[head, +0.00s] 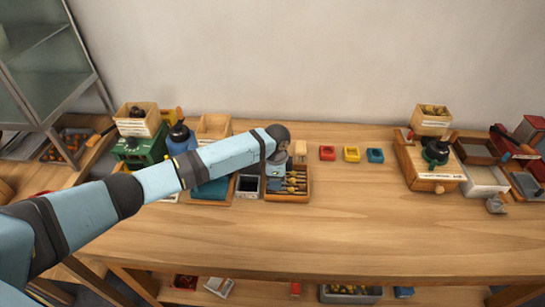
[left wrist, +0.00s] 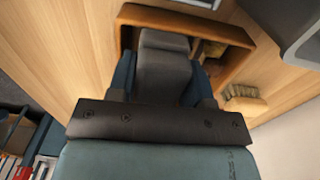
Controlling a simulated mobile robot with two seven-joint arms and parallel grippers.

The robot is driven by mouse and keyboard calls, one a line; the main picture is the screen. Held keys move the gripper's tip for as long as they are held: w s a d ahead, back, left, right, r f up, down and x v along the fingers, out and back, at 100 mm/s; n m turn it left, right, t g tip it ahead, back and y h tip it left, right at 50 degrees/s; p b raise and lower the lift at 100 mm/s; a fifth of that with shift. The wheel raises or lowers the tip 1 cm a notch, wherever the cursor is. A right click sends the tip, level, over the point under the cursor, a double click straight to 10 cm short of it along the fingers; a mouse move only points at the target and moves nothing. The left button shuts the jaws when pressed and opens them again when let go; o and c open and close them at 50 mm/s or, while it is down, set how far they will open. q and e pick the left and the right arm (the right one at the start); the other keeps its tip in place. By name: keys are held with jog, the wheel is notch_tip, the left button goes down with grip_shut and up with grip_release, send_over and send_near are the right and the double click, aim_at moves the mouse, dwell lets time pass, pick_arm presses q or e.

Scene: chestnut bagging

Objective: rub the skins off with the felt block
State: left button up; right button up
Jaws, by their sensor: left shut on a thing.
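My left gripper (head: 277,162) hangs at the wooden tray (head: 302,194) near the middle of the bench. In the left wrist view the gripper (left wrist: 163,70) is shut on a dark grey block (left wrist: 163,42), which looks like the felt block. The block's far end lies within the rim of the tray (left wrist: 178,13). Several brown pieces, probably chestnuts (head: 292,185), lie in the tray. My arm and the block hide part of the tray, so I cannot tell whether the block touches the chestnuts. My right gripper is not in view.
Red (head: 327,153), yellow (head: 351,154) and blue (head: 375,155) small boxes stand in a row right of the tray. A brush-like block (left wrist: 245,103) lies beside the tray. Wooden crates and machines crowd both ends. The bench's front middle is clear.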

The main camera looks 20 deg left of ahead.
pick_arm(q)
jog(key=r, duration=0.1)
jog(key=r+p, duration=0.2)
jog(key=r, duration=0.1)
jog(key=shift+d, duration=0.35)
jog(key=shift+r+p, duration=0.35)
jog(key=shift+p, duration=0.2)
jog(key=shift+a+r+p, duration=0.15)
jog(key=shift+r+p, duration=0.55)
jog(key=shift+p, duration=0.1)
jog(key=shift+r+p, duration=0.7)
jog(key=shift+r, duration=0.1)
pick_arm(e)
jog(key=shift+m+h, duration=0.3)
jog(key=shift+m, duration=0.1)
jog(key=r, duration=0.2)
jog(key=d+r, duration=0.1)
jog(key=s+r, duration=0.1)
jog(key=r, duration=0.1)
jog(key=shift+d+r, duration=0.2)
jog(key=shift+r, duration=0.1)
pick_arm(q)
jog(key=shift+f, duration=0.1)
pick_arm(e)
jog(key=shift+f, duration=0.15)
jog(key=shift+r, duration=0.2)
